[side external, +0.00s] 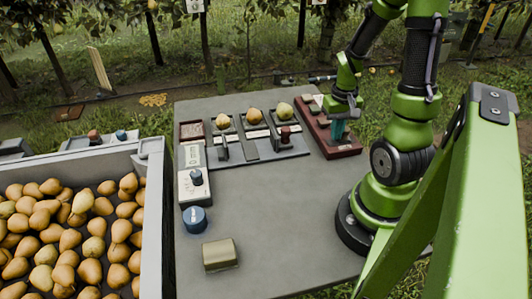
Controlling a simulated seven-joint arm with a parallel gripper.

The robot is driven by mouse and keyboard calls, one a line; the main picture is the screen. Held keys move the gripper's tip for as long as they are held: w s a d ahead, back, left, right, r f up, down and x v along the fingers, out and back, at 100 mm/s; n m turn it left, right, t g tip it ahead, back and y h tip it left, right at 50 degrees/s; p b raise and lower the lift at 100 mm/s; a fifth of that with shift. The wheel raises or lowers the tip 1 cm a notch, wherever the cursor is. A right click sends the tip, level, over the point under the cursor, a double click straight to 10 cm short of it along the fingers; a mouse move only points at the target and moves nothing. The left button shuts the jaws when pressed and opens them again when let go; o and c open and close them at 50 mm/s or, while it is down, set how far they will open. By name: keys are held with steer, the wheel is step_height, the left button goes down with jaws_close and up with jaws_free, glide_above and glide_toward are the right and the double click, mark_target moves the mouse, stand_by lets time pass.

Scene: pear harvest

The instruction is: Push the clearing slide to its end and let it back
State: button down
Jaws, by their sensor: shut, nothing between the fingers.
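The fingertips are low over the near part of a long dark red base (345,151). I cannot tell whether they touch it. Small blocks show on the far part of this base, and my gripper hides some of its middle. A dark grey tray (292,153) left of it holds three pears in a row, with a dark red knob (286,132) near its right pear. I cannot tell for sure which part is the clearing slide.
A white device with a dark knob (196,177) stands at the table's left, with a blue round cap (195,219) and a beige block (220,254) nearer. A crate (150,200) of pears stands left. The table's middle (270,205) is clear.

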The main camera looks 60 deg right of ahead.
steer(key=shift+w+a, duration=1.7)
steer(key=shift+w, duration=0.05)
step_height(320, 180, up, 8)
stand_by(0.7)
steer(key=w+a+r+n+t+y, duration=0.1)
steer(key=a+r+n+t, duration=0.1)
steer(key=a+r, duration=0.4)
steer(key=w+a+r+n+t+y, duration=0.1)
steer(key=a+r+n+t, duration=0.2)
steer(key=a, duration=1.1)
step_height(320, 180, up, 3)
steer(key=shift+w+t, duration=0.35)
steer(key=shift+t, duration=0.75)
